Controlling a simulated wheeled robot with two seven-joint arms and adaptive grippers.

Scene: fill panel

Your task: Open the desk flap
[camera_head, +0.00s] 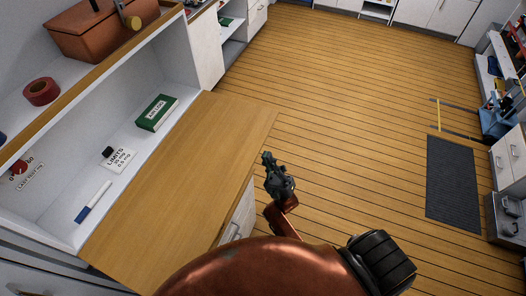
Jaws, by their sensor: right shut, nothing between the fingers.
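The desk flap (190,190) is a flat wooden panel at the front of the white shelf compartment. It looks lowered, lying out flat from the compartment, whose inside is open to view. My right gripper (268,160) is shut and empty. It shows just to the right of the flap's outer edge, over the floor in the picture. A small gap shows between the fingertips and the edge; I cannot tell the height difference. My copper-coloured right arm covers the flap's near right corner. My left gripper is not in view.
The compartment holds a green box (157,113), a white label card (118,158) and a blue-and-white marker (93,202). A red tape roll (41,91) and a brown toolbox (103,30) sit above. A drawer (238,218) is below the flap.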

